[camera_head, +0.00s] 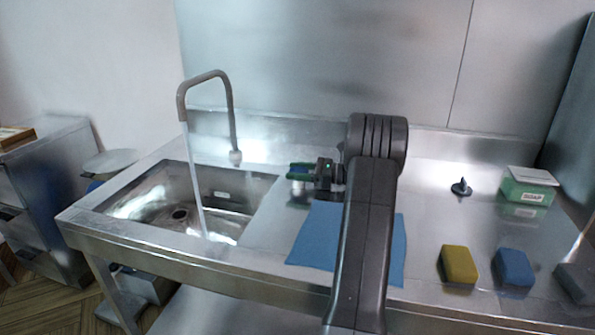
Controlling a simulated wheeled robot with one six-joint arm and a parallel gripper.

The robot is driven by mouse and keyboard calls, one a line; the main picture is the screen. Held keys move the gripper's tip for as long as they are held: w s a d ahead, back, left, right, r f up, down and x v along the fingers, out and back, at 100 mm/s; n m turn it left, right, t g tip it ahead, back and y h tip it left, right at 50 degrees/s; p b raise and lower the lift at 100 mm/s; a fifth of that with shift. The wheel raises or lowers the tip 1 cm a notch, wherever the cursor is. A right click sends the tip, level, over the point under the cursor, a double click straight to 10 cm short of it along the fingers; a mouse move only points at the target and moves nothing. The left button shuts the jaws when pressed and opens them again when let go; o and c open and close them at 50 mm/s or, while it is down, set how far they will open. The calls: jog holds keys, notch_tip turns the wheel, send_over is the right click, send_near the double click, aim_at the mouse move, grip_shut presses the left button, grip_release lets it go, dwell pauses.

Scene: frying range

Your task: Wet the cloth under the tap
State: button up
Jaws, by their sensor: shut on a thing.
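The tap (206,78) is a tall curved metal spout over the sink, and a stream of water (194,190) runs from it into the basin. A blue cloth (312,243) lies spread on the counter right of the sink, partly hidden behind my arm. My gripper (301,172) is left of my arm's wrist, beyond the cloth's far edge and right of the tap's base. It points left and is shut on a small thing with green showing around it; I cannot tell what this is. The cloth appears apart from the jaws.
The sink basin (150,192) is left of the cloth. On the right stand a yellow sponge (459,264), a blue sponge (513,267), a grey block (575,283), a black knob-like thing (461,187) and a green soap box (527,188). A metal wall panel rises behind.

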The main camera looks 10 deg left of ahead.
jog(key=o, duration=1)
jog(key=shift+d, duration=0.1)
jog(key=d, duration=0.9)
jog(key=w+d, duration=0.1)
jog(key=d, duration=0.3)
jog(key=shift+d, duration=0.3)
jog(key=shift+a, duration=0.1)
jog(key=a, duration=0.9)
jog(key=s+a, duration=0.1)
jog(key=a, duration=0.3)
jog(key=shift+a, duration=0.35)
